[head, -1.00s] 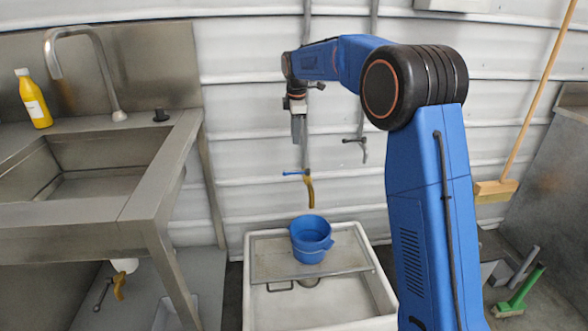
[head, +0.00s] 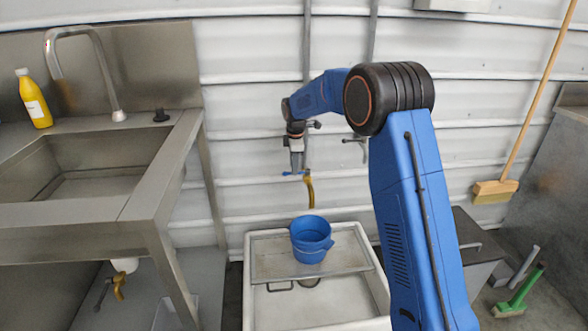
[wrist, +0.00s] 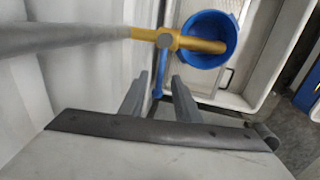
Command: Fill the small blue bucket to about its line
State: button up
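The small blue bucket (head: 311,240) stands upright on a metal grate (head: 268,262) across a white floor basin (head: 382,296). A brass tap (head: 309,191) with a blue lever (head: 290,173) is on the wall pipe above it. My gripper (head: 296,168) is beside the blue lever in the head view. In the wrist view its two fingers (wrist: 158,92) are apart, with the lever (wrist: 160,72) just beyond the tips, near the gap between them. The brass spout (wrist: 203,45) lies over the bucket (wrist: 208,38) there. The bucket's line and contents cannot be made out.
A steel sink (head: 90,165) with a yellow bottle (head: 34,98) is at left. Another wall tap (head: 356,140) is right of the pipe. A broom (head: 495,190) and a green brush (head: 514,300) are at right.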

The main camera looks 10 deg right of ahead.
jog(key=shift+w+f, duration=0.15)
jog(key=shift+f, duration=0.8)
grip_shut()
jog(key=shift+s+d+n+y, duration=0.2)
jog(key=shift+s+n, duration=0.3)
jog(key=shift+n, duration=0.55)
jog(key=shift+s+d+n+y, duration=0.15)
jog(key=shift+s+n, duration=0.35)
jog(key=shift+n, duration=0.55)
grip_release()
